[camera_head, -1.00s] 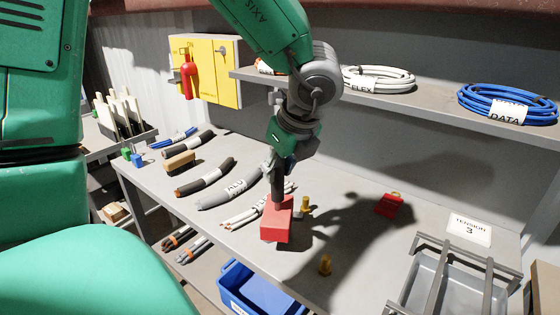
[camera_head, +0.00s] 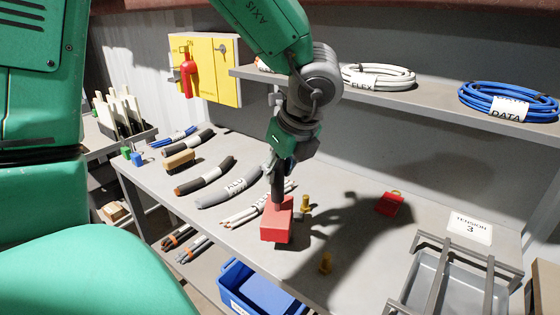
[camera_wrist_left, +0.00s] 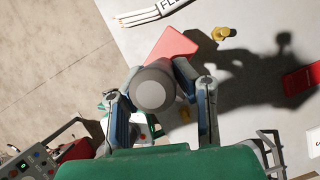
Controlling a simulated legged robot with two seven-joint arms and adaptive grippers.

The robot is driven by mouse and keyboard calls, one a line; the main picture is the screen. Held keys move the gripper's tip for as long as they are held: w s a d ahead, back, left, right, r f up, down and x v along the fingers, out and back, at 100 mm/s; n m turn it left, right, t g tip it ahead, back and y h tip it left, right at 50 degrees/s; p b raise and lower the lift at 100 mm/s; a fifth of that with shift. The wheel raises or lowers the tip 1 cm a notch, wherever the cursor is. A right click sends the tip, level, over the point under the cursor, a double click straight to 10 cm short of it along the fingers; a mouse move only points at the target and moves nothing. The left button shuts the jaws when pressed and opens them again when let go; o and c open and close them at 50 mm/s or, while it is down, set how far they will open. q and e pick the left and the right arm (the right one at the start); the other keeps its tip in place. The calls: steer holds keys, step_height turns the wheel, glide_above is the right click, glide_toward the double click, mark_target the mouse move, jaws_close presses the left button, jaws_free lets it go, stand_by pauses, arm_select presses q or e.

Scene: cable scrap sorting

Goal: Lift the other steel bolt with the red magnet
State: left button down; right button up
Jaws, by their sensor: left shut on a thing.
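The red magnet (camera_head: 277,222) is a red block with a dark upright handle, over the grey bench. My left gripper (camera_head: 277,172) is shut on that handle. In the left wrist view, the gripper (camera_wrist_left: 160,80) closes around the round handle end, with the red magnet block (camera_wrist_left: 168,45) beyond it. The block is low over the bench; I cannot tell whether it touches the surface. A small grey piece (camera_head: 298,215) shows beside the block, perhaps a steel bolt. I see no clear bolt, and the block's underside is hidden. My right gripper is not in view.
Yellow fittings (camera_head: 305,204) and (camera_head: 325,263) stand near the magnet. A red object (camera_head: 390,203) lies to the right, by a metal tray (camera_head: 449,285). Cable pieces (camera_head: 231,188) lie to the left. A shelf (camera_head: 435,107) with cable coils runs behind.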

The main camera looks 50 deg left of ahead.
arm_select(q)
steer(key=shift+r, duration=0.2)
steer(key=shift+w+r+p, duration=0.1)
steer(key=shift+r+p, duration=4.2)
steer(key=shift+r, duration=0.15)
steer(key=shift+a, duration=0.1)
